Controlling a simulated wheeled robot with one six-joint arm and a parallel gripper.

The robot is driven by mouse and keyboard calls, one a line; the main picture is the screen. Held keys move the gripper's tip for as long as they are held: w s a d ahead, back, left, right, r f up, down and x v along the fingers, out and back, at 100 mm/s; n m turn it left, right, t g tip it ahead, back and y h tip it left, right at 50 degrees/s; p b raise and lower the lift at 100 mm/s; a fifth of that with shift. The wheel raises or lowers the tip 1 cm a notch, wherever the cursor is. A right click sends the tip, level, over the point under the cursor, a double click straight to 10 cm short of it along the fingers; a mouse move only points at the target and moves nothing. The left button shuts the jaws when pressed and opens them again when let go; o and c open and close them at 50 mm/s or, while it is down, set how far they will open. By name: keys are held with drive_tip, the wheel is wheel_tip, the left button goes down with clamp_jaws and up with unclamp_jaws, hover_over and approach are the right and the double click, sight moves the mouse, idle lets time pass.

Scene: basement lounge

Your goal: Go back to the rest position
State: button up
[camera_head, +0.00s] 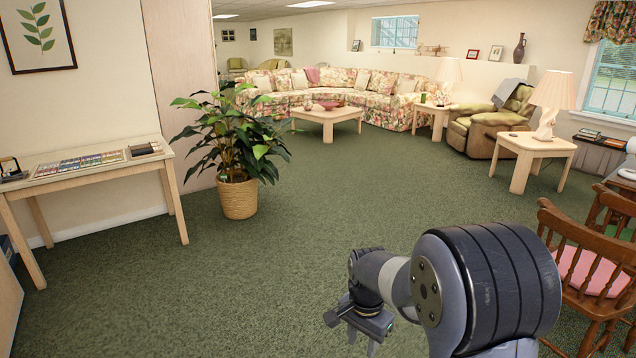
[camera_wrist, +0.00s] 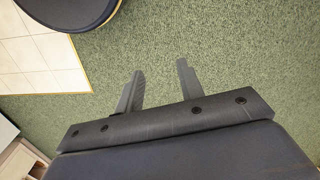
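My gripper (camera_head: 352,325) hangs low in front of my body in the head view, over the green carpet. In the wrist view my gripper (camera_wrist: 160,82) shows its two fingers apart, with only carpet between them. It is open and empty. My arm is bent, and its large dark joint fills the lower right of the head view. No object is in or touching the fingers.
A side table (camera_head: 95,167) stands at left, beside a potted plant (camera_head: 239,198). Wooden chairs (camera_head: 590,265) stand close to my arm at right. A coffee table (camera_head: 328,115) and floral sofa (camera_head: 345,88) are far back. The middle carpet (camera_head: 330,200) is clear.

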drive_tip(key=s+a+n, duration=0.1)
drive_tip(key=a+n, duration=0.1)
drive_tip(key=a, duration=0.5)
drive_tip(key=shift+s+a+r, duration=0.15)
drive_tip(key=shift+s, duration=0.25)
